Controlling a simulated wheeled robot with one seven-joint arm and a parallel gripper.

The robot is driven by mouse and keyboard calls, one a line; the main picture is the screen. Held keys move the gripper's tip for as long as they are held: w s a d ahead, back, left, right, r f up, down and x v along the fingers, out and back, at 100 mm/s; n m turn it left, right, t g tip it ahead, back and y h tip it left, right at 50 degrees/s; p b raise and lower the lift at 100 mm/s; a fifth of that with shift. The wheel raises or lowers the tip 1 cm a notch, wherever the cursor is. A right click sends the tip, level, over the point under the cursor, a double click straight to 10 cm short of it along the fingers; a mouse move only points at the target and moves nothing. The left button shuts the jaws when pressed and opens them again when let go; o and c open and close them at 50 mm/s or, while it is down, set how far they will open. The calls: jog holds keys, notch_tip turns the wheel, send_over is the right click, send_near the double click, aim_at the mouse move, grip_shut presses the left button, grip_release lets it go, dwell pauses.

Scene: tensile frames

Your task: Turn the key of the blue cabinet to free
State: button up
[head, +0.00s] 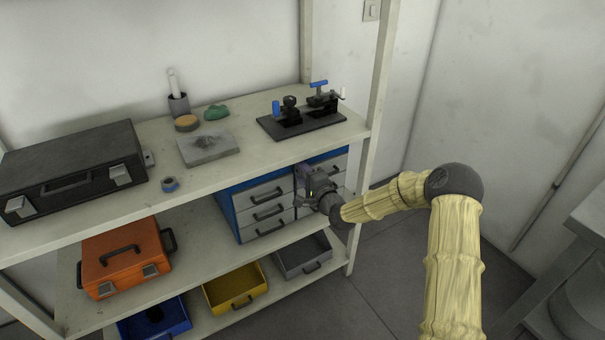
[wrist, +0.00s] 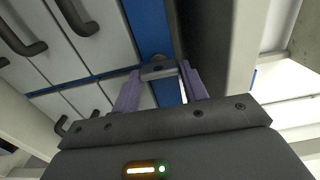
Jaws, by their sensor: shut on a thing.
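The blue cabinet (head: 228,214) with pale grey drawers stands on the middle shelf, under the top board. Its blue frame and drawer fronts also fill the upper left of the wrist view (wrist: 150,28). My gripper (head: 303,183) is at the cabinet's front, toward its right side. In the wrist view, its two purple fingers (wrist: 160,74) are shut on a small grey piece, which looks like the key (wrist: 158,71), against the blue frame. The key is hidden behind my gripper in the head view. Its turn angle is hard to tell.
Dark drawer handles (wrist: 75,18) stick out left of the fingers. A pale shelf post (head: 362,190) stands close on the right. The top board (head: 235,160) is above my gripper. A grey bin (head: 302,258) and a yellow bin (head: 235,288) sit below.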

jog(key=o, duration=1)
jog(key=p+v, duration=0.1)
jog(key=v, duration=1.6)
jog(key=shift+s+d, duration=0.2)
